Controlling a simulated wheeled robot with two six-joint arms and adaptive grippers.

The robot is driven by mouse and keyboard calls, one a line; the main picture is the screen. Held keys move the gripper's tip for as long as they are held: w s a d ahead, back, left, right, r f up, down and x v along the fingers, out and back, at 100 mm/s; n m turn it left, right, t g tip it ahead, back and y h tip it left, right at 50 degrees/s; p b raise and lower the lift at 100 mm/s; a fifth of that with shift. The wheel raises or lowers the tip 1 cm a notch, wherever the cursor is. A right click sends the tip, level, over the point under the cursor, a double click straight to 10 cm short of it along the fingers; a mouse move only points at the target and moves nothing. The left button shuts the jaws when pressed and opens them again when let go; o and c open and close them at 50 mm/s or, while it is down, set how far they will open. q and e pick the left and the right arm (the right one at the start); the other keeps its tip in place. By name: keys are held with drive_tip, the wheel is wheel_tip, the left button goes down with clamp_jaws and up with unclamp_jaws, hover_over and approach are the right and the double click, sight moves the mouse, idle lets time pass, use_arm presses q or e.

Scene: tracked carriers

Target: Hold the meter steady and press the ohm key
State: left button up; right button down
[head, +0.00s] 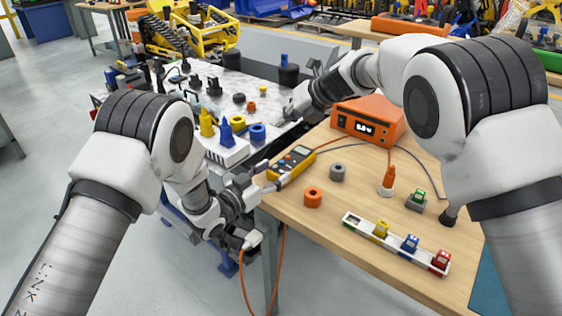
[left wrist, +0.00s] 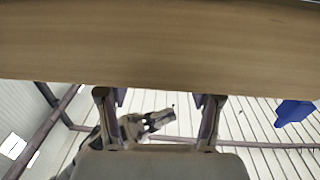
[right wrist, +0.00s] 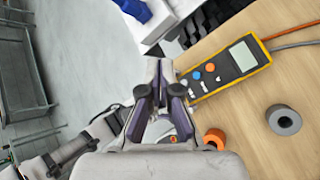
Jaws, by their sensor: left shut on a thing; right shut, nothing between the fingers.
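The yellow and dark meter (head: 293,160) lies at the near-left table edge. In the right wrist view the meter (right wrist: 228,70) shows a grey screen and blue, orange and pale keys; their markings are too small to read. My left gripper (head: 268,179) reaches up at the table edge and is shut on the meter's near end. In the left wrist view the wooden table edge hides that hold, between the two fingers (left wrist: 160,98). My right gripper (head: 288,113) is shut and empty, above and apart from the meter. Its fingertips (right wrist: 161,68) appear left of the keys.
An orange ring (head: 313,197) and a grey ring (head: 337,172) lie near the meter. An orange display unit (head: 370,118) stands behind, with cables. A white rack (head: 395,243) of coloured blocks lies in front. A carrier (head: 225,85) with pegs and rings stands left.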

sight(284, 162)
drive_tip(key=shift+f, duration=0.1)
drive_tip(key=shift+f, duration=4.4)
drive_tip(key=shift+f, duration=0.1)
drive_tip(key=shift+f, duration=0.3)
drive_tip(key=shift+f, duration=0.4)
drive_tip(key=shift+r, duration=0.8)
